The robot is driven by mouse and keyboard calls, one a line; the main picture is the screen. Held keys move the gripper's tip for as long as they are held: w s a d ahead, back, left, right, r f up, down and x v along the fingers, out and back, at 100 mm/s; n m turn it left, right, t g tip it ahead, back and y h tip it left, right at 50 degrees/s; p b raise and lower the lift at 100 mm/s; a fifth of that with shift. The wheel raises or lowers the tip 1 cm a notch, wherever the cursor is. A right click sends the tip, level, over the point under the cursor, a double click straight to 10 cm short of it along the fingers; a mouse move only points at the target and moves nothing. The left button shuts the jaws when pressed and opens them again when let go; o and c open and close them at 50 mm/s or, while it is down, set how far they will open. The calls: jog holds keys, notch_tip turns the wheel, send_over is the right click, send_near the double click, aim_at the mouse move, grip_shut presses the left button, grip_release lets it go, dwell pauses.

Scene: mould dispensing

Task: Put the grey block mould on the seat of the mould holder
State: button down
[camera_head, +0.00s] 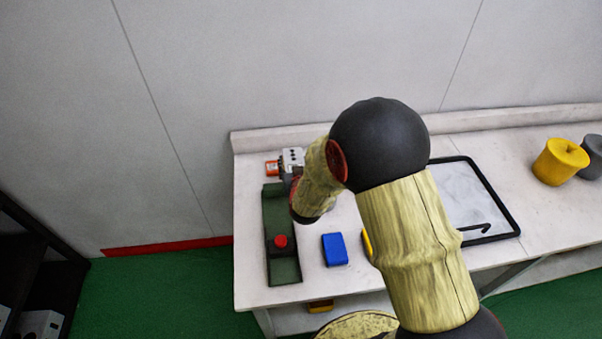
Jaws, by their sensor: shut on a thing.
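The green base (284,273), which looks like the mould holder, lies lengthwise near the left end of the white table. A round red knob (281,241) stands on its near part. The far right of the holder is partly covered by my arm, and I cannot make out its seat. My wrist hangs over the right edge of the holder. I cannot pick out the grey block mould for certain. A grey-white piece with dark spots (292,157) shows at the holder's far end, and I cannot tell what it is.
A blue block (335,249) lies right of the holder. A yellow block (367,243) is mostly behind my arm. A black-rimmed tray (497,203) lies further right, with a yellow (560,162) and a grey (592,157) round object beyond. A small red item (272,168) is at the back left.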

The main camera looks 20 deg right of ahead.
jog(key=w+d+f, duration=0.1)
jog(key=f, duration=0.1)
jog(key=w+d+f+b, duration=0.1)
jog(key=w+f, duration=0.1)
jog(key=w+d+f, duration=0.1)
jog(key=w+f, duration=0.1)
jog(key=shift+d, duration=0.3)
jog(key=shift+d+f+b, duration=0.1)
jog(key=shift+f+b, duration=0.05)
jog(key=shift+b, duration=0.15)
jog(key=shift+w+f+b, duration=0.1)
jog(key=shift+f+b, duration=0.35)
jog(key=shift+f, duration=1.1)
jog(key=shift+f, duration=0.2)
jog(key=c, duration=1.1)
grip_release()
jog(key=shift+c, duration=0.2)
jog(key=shift+r, duration=0.1)
